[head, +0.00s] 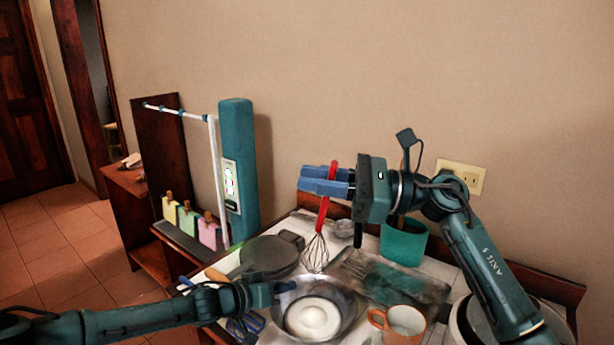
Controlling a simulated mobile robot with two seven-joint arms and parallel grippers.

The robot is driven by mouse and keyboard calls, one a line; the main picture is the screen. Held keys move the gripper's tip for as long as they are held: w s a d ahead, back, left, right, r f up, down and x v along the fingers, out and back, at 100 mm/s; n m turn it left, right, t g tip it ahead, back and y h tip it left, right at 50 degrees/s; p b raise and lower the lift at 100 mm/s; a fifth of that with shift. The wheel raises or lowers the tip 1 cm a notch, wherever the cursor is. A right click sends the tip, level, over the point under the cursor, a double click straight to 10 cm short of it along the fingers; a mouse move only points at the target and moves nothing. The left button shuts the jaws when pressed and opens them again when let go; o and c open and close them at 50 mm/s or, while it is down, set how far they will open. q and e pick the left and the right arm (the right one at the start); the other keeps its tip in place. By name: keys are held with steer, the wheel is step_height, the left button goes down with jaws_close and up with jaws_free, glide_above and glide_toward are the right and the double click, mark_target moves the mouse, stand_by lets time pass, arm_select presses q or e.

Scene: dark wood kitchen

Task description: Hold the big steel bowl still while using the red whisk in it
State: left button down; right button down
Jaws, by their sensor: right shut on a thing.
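The big steel bowl (345,290) stands on the table with a white mound, like flour, inside. My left gripper (284,288) is at the bowl's upper left rim, its fingertips at or over the edge. Whether they pinch the rim cannot be made out. My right gripper (328,181) is shut on the handle of the red whisk (323,215). The whisk hangs nearly upright with its wire end down, behind and above the bowl, outside its opening in this view.
A dark pan (270,254) lies left behind the bowl. An orange mug (404,322) stands close on the bowl's right, with a clear tray (375,272) behind it. A teal pot (404,243) stands at the back right. The air above the bowl is free.

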mark_target(317, 244)
steer(key=shift+s+f, duration=0.1)
steer(key=shift+f, duration=5.75)
